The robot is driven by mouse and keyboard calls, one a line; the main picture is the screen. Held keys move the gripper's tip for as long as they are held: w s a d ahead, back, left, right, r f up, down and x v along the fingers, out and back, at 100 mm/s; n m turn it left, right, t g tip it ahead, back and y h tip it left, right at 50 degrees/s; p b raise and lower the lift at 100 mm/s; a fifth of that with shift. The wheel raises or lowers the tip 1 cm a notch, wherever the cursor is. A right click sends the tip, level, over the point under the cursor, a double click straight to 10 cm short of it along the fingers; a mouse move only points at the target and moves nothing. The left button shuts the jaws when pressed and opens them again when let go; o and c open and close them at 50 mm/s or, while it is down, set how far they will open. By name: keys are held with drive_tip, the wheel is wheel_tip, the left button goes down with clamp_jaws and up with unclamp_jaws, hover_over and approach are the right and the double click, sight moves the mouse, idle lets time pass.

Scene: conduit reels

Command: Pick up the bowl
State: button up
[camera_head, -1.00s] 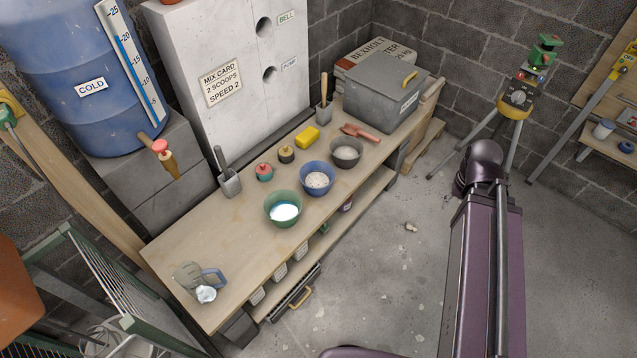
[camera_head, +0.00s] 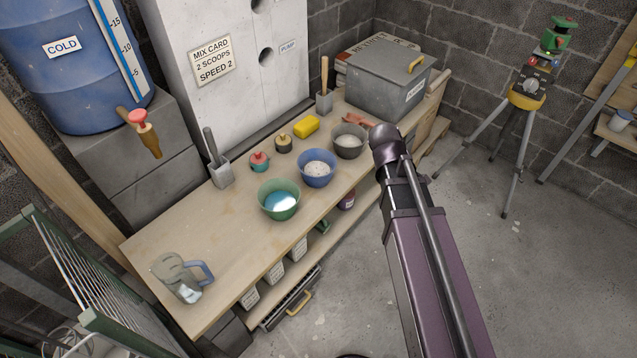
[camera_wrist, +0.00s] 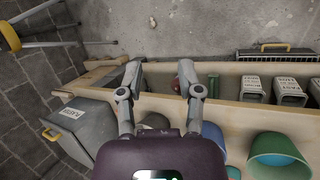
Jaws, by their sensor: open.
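Three bowls stand in a row on the wooden bench (camera_head: 205,235). In the head view my arm hides my gripper.
A clear jug (camera_head: 181,279) stands at the bench's near end. A yellow sponge (camera_head: 307,126), two small lidded pots and a grey lidded box (camera_head: 383,88) stand behind or beyond the bowls. Labelled bins (camera_head: 274,272) sit under the bench. A tripod (camera_head: 526,100) stands at right.

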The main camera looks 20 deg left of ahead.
drive_tip(key=w+a+f+n+t+h+b, duration=0.1)
drive_tip(key=a+f+n+t+b, duration=0.1)
drive_tip(key=a+f+n+b, duration=0.4)
drive_tip(key=w+a+f+n+t+h+b, duration=0.15)
drive_tip(key=a+b, duration=0.25)
drive_tip(key=a, duration=0.4)
drive_tip(key=n+t+b, duration=0.6)
drive_tip(key=n+b, duration=0.3)
approach(327, 174)
wheel_tip(327, 174, up, 2)
drive_tip(key=s+a, duration=0.1)
drive_tip(key=s, duration=0.1)
drive_tip(key=shift+s+m+g+y, duration=0.15)
drive_tip(key=shift+m+g+y, duration=0.1)
drive_tip(key=shift+y, duration=0.2)
drive_tip(key=shift+b+x, duration=1.45)
drive_tip(key=shift+x, duration=2.9)
drive_tip(key=shift+b+x, duration=0.85)
drive_tip(key=shift+x, duration=1.75)
drive_tip(key=shift+r, duration=0.2)
